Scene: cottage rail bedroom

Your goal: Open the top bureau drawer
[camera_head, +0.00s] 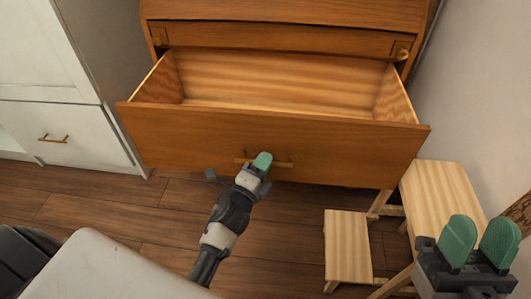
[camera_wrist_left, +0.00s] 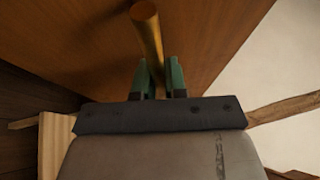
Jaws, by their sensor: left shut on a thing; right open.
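The top bureau drawer (camera_head: 270,137) is pulled far out of the wooden bureau (camera_head: 290,10), and its inside looks empty. A brass bar handle (camera_head: 283,163) runs across the middle of its front. My left gripper (camera_head: 262,163) is at that handle. In the left wrist view, the green fingers of my left gripper (camera_wrist_left: 159,80) are shut on the brass handle (camera_wrist_left: 147,30), one on each side of it. My right gripper (camera_head: 478,240) is open and empty at the lower right, well away from the drawer.
A light wooden step stool (camera_head: 347,245) with a higher step (camera_head: 440,195) stands below and right of the drawer, under my right gripper. A white cabinet (camera_head: 60,135) with a brass handle is at the left. Wooden floor (camera_head: 110,212) shows between them. A pale wall is at the right.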

